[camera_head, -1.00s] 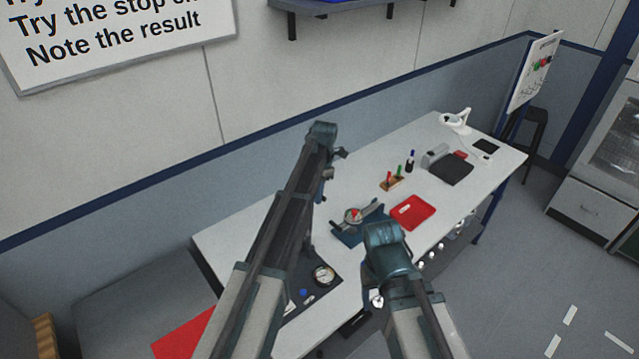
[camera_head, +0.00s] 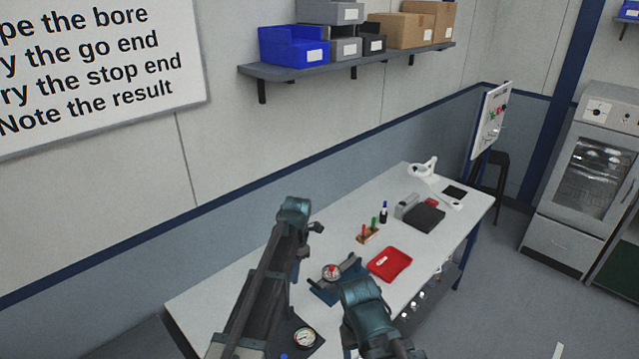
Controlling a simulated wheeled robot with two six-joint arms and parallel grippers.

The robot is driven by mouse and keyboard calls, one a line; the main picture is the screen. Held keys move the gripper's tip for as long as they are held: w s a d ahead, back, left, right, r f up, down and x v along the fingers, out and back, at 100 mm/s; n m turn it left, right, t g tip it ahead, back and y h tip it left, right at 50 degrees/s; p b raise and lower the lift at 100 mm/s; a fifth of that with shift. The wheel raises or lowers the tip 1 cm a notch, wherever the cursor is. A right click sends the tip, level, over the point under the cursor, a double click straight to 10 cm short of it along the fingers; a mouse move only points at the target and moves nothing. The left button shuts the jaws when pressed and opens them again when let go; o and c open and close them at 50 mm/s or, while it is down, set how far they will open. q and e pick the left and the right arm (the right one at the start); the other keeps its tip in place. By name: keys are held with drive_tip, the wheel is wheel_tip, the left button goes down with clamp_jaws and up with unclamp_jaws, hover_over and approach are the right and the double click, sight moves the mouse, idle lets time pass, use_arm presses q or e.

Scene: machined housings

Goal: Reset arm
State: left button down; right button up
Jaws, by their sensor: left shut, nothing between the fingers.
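My left arm rises from the bottom, and its teal joint stands in front of the white workbench (camera_head: 232,282). My left gripper (camera_head: 316,227) shows small and dark beside that joint; it is shut and empty, clear of the objects on the bench. My right arm comes in at bottom centre, with its teal joint in front of the bench's near edge. My right gripper cannot be made out; the arm hides that area.
A wall shelf (camera_head: 400,57) holds bins and boxes. Open floor lies to the right, before a glass-fronted cabinet (camera_head: 597,170).

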use_arm(q)
drive_tip(key=s+d+f+m+b, duration=0.3)
drive_tip(key=s+f+m+b, duration=0.8)
drive_tip(key=m, duration=0.5)
drive_tip(key=s+d+f+m+t+b, duration=0.1)
drive_tip(key=s+d+f+m+b, duration=0.3)
drive_tip(key=s+f+m+b, duration=0.8)
drive_tip(key=s+m, duration=0.1)
drive_tip(key=m, duration=0.2)
drive_tip(key=shift+f+m, duration=0.35)
drive_tip(key=shift+m, duration=0.05)
